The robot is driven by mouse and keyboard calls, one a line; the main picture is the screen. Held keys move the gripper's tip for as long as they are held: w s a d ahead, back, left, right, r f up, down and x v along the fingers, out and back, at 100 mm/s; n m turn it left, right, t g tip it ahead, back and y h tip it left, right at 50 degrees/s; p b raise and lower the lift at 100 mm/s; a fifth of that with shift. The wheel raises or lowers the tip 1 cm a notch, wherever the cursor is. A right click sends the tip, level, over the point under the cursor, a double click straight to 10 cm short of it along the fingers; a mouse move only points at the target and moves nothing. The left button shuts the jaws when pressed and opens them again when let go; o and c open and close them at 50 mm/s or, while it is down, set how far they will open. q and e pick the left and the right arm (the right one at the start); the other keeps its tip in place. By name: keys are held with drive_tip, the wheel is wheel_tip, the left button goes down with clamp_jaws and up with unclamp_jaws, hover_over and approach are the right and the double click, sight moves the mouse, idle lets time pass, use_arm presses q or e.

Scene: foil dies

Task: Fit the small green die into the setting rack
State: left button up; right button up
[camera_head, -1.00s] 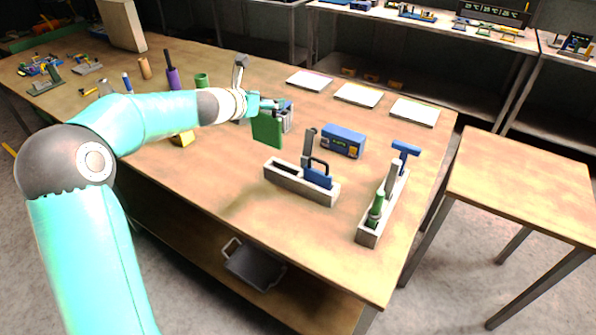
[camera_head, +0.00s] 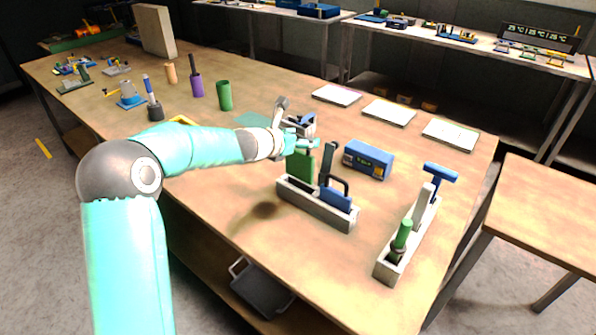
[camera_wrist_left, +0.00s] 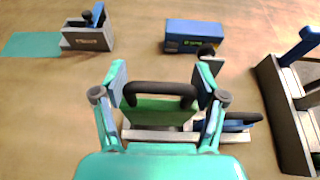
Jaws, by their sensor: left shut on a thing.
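The small green die (camera_head: 300,166) is a flat green plate with a dark handle (camera_wrist_left: 160,90), which shows in the left wrist view. My left gripper (camera_head: 304,146) is shut on that handle. The die hangs upright over the left part of the pale setting rack (camera_head: 318,207). Its lower edge meets the rack's top in the head view; I cannot tell whether it is inside the slot. A blue die (camera_head: 335,198) with a dark handle stands in the right part of the rack. My right gripper is not in view.
A blue box (camera_head: 368,160) stands behind the rack. A long holder (camera_head: 387,267) with a green-handled tool and a blue-topped tool stands to the right. A small grey holder (camera_wrist_left: 88,38) is at the back left. The table in front of the rack is clear.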

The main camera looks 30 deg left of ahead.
sight(298, 161)
use_arm(q)
wheel_tip(298, 161, down, 7)
drive_tip(key=shift+f+b, duration=0.2)
drive_tip(key=shift+b, duration=1.05)
drive_tip(key=o, duration=1.6)
drive_tip(key=shift+s, duration=0.1)
drive_tip(key=shift+s+r, duration=0.1)
drive_tip(key=shift+s, duration=0.15)
drive_tip(key=b+v, duration=0.1)
drive_tip(key=v, duration=1)
drive_tip(key=shift+s, duration=0.2)
